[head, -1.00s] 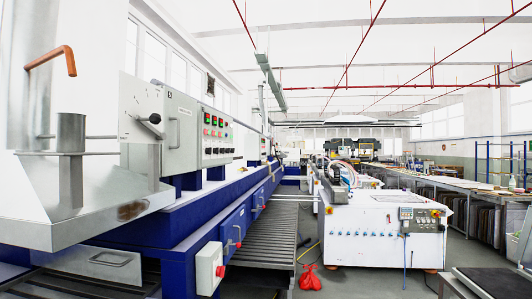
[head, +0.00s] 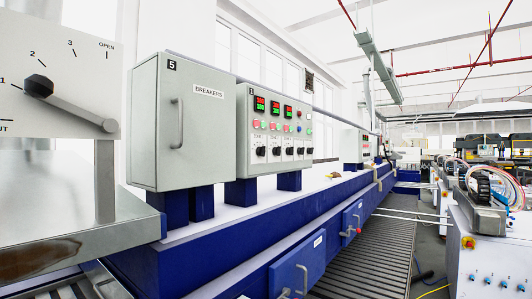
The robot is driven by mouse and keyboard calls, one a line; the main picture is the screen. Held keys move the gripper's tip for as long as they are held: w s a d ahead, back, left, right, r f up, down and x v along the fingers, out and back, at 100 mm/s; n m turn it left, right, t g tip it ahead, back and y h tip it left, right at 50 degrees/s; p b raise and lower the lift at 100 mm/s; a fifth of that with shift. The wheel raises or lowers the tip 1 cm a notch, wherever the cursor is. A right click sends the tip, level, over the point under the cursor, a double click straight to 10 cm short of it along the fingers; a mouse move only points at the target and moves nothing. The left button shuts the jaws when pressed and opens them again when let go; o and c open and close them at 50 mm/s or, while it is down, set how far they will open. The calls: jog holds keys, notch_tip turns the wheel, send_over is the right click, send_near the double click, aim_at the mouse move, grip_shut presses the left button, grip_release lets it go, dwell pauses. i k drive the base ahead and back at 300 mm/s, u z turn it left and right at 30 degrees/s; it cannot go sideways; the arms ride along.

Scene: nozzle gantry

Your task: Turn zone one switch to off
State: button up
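A light grey control panel (head: 275,104) stands on blue posts above the blue machine bed in the head view. It has red and green digital displays, a row of coloured buttons, and a row of black rotary switches (head: 276,151) below them. The zone labels are too small to read, so I cannot tell which switch is zone one or how it is set. My gripper is not in view.
A grey box labelled "BREAKERS" (head: 189,122) stands left of the panel. A dial plate (head: 62,70) with a dark lever is at far left. The blue bed (head: 240,237) runs along below. White machinery (head: 490,240) stands right, across a slatted walkway (head: 370,260).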

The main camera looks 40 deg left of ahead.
aim_at(260, 151)
jog(key=u, duration=0.6)
jog(key=i, duration=0.9)
jog(key=u, duration=0.9)
